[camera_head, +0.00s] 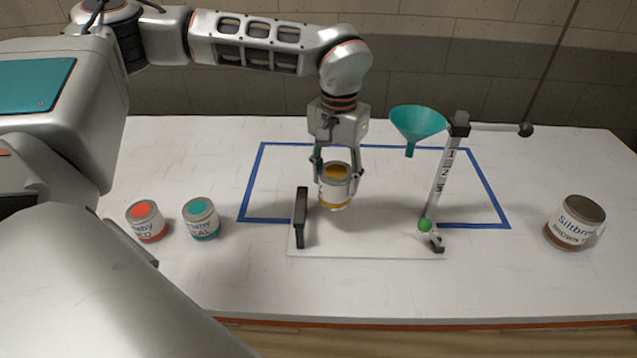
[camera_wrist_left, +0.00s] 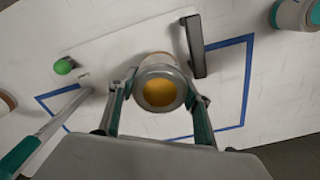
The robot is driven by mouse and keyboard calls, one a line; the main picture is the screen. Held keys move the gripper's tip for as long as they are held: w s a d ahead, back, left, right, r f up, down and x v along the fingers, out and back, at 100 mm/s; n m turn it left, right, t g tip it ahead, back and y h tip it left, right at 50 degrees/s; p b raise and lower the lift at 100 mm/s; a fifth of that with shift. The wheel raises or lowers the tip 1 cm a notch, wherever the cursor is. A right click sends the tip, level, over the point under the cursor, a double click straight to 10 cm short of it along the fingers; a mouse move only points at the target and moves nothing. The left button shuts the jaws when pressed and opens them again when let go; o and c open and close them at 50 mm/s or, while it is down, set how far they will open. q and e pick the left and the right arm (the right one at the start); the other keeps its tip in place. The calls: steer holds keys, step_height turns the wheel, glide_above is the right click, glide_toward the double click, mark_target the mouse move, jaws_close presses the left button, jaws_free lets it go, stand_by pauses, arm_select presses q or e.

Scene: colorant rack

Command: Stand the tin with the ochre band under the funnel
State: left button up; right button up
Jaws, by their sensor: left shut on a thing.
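The tin with the ochre band (camera_head: 335,190) has a pale body and an ochre top. My left gripper (camera_head: 338,178) is shut on it and holds it upright, seemingly above the white base plate. In the left wrist view the tin (camera_wrist_left: 160,92) sits between the fingers of the gripper (camera_wrist_left: 160,100). The teal funnel (camera_head: 417,124) hangs from a stand with a numbered post (camera_head: 442,185), to the right of the tin. The tin is not below the funnel. The right gripper is not in view.
The white base plate (camera_head: 350,244) carries a dark upright block (camera_head: 301,217) and a green ball (camera_head: 424,225) by the post. Blue tape (camera_head: 270,180) outlines the area. A red tin (camera_head: 147,221) and a teal tin (camera_head: 202,219) stand left; a brown tin (camera_head: 575,222) stands right.

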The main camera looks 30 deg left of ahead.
arm_select(q)
steer(key=w+a+r+n+p, duration=0.3)
steer(key=w+a+r, duration=0.3)
steer(key=a+r, duration=0.5)
steer(key=shift+a+f, duration=0.2)
steer(key=shift+f, duration=3.2)
steer(key=shift+a+f, duration=0.25)
steer(key=shift+f, duration=3.2)
steer(key=shift+a+f, duration=0.2)
steer(key=shift+f, duration=3.2)
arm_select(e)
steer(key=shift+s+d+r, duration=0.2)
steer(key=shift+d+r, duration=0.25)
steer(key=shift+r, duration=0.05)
arm_select(q)
steer(key=shift+f, duration=0.1)
steer(key=o, duration=1.2)
steer(key=shift+f, duration=0.1)
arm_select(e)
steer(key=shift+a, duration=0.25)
